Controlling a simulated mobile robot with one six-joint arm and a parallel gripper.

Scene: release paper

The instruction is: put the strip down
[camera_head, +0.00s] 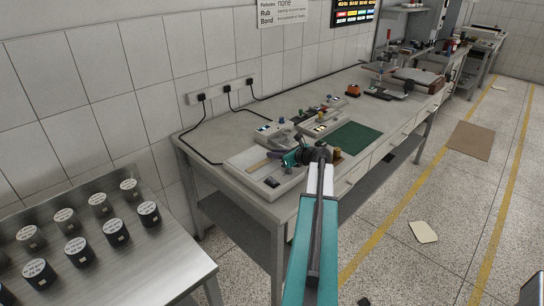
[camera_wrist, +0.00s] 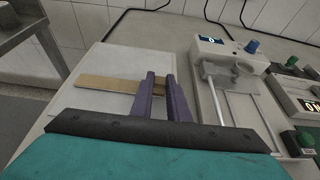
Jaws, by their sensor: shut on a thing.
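The strip (camera_wrist: 105,83) is a flat tan piece in the wrist view, lying crosswise with its left part sticking out beyond my fingers. My gripper (camera_wrist: 161,88) is shut on the strip near its right end, with two purple fingers pointing forward. The strip is over a pale flat plate (camera_wrist: 95,103); I cannot tell whether it touches the plate. In the head view the strip (camera_head: 257,165) shows as a small tan bar left of my gripper (camera_head: 291,159), above the near end of the bench. The fingers hide part of the strip.
A white instrument (camera_wrist: 222,58) with a lit display and two rods stands right of the strip. More instruments (camera_head: 322,124) and a green mat (camera_head: 354,137) share the bench (camera_head: 212,134). A steel table (camera_head: 180,258) with several labelled black jars stands at left.

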